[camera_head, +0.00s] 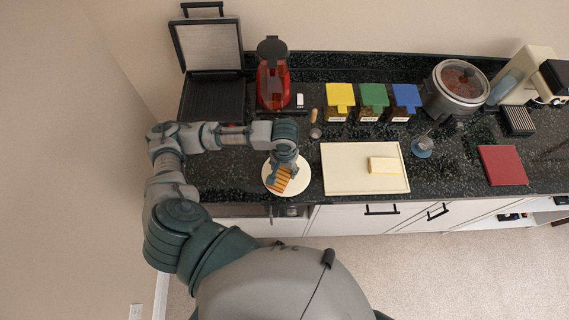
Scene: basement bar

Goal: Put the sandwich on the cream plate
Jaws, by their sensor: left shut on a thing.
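The sandwich (279,181), brown and orange with stripes, is over the round cream plate (301,184) near the counter's front edge. My left gripper (283,170) is shut on the sandwich from above and hides its far part. I cannot tell whether the sandwich touches the plate or is just above it. The plate's rim shows around the sandwich on both sides. My right gripper is out of view.
A cream cutting board (345,180) with a pale yellow block (384,165) lies right of the plate. An open grill (212,98) and a red kettle (272,80) stand behind my left arm. Several containers with coloured lids (373,96) stand at the back.

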